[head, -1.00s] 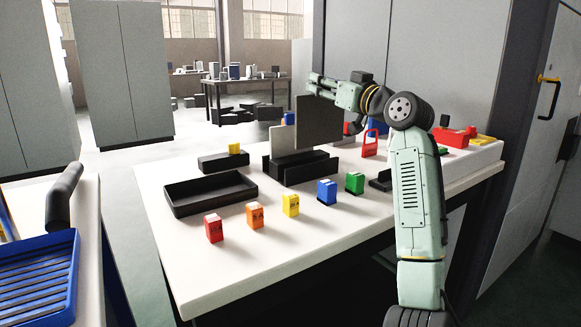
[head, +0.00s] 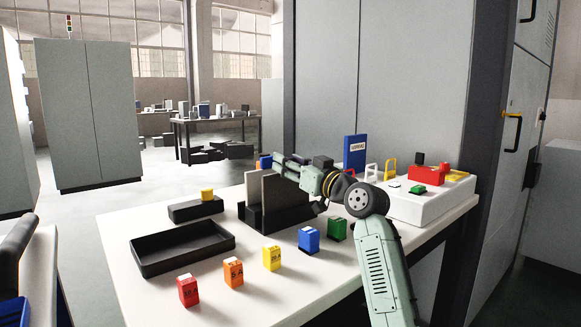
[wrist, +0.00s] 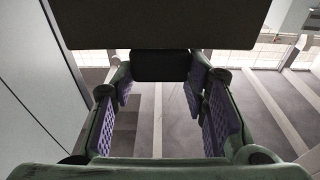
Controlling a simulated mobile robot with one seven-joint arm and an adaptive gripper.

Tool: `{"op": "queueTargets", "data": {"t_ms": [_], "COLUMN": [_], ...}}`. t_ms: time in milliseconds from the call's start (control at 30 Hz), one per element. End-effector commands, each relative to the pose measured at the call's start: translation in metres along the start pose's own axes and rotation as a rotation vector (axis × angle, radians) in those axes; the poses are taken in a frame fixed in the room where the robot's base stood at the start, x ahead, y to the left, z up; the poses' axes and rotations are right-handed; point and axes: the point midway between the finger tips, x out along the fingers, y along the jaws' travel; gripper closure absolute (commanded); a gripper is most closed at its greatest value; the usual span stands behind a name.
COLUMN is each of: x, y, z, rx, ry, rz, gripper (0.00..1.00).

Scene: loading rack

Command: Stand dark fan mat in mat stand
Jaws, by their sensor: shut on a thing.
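The dark fan mat (head: 283,194) is upright at the black mat stand (head: 287,219). Its lower edge meets the stand and is hidden behind the front wall, so I cannot tell how deep it sits. A lighter grey panel (head: 254,189) stands upright just left of it in the same stand. My gripper (head: 284,162) is shut on the mat near its top edge, reaching in from the right. In the wrist view a dark panel (wrist: 160,22) fills the top, beyond the purple-padded fingers (wrist: 165,95).
A black open tray (head: 180,250) lies left of the stand, with a black block bearing a yellow piece (head: 207,194) behind it. Red (head: 188,291), orange (head: 233,273), yellow (head: 271,257), blue (head: 309,240) and green (head: 337,229) blocks line the front.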

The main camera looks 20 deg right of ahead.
Motion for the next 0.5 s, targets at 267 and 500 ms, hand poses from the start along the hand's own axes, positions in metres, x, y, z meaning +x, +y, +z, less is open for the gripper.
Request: {"op": "queueTargets", "data": {"t_ms": [267, 500], "x": [-0.0014, -0.0014], "y": [-0.0002, -0.0001], "z": [0.0074, 0.0081], "rx": [-0.001, 0.0], "ry": [0.001, 0.0], "rz": [0.0, 0.0], "gripper": [0.92, 0.48]}}
